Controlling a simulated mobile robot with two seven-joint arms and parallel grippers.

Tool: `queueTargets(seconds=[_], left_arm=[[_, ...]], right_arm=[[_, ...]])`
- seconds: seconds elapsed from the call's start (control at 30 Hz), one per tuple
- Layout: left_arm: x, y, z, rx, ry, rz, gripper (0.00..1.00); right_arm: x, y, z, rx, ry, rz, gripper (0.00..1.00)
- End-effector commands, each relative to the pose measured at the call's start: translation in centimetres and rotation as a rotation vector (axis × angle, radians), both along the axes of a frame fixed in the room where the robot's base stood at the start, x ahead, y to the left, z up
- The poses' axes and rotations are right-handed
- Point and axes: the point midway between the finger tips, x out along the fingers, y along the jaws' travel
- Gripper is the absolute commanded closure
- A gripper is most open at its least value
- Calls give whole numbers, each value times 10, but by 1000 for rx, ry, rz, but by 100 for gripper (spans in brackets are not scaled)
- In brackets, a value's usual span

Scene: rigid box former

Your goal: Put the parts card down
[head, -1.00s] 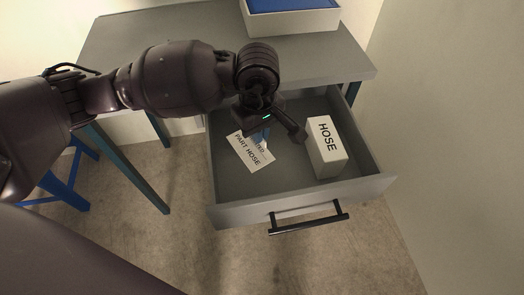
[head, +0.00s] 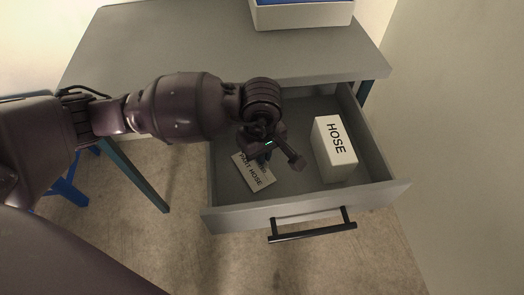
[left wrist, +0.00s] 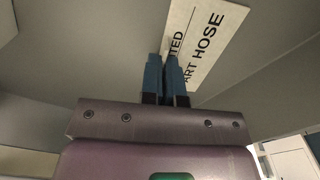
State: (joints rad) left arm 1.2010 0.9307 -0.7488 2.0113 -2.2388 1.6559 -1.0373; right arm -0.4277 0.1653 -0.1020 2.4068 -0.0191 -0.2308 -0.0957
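The parts card (head: 254,174) is a small white label with black lettering that reads "PART HOSE". It is low inside the open drawer (head: 300,215), at its left side. My left gripper (head: 263,161) reaches down into the drawer from the left, its fingers close together on the card's edge. In the left wrist view the blue fingers (left wrist: 167,60) overlap the card (left wrist: 205,38) and hide part of its text. I cannot tell whether the card touches the drawer floor. My right gripper is not in view.
A white box marked HOSE (head: 335,150) stands in the drawer to the right of the gripper. The grey desk top (head: 200,40) lies behind, with a white tray with blue inside (head: 305,16) on it. The drawer floor between card and box is clear.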

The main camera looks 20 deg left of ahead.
Motion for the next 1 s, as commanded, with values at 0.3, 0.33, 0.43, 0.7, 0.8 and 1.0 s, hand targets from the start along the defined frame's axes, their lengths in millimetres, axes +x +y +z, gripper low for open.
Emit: queueTargets(seconds=[0.3,0.33,0.43,0.7,0.8,1.0], left_arm=[[0,0,-3,1,1,1,82],[0,0,-3,1,1,1,78],[0,0,-3,1,1,0,72],[0,0,0,-1,-1,0,72],[1,0,10,0,-6,0,72],[2,1,49,1,-13,0,72]], right_arm=[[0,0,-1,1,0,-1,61],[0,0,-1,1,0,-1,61],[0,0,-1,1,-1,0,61],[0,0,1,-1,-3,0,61],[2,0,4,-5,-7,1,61],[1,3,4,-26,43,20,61]])
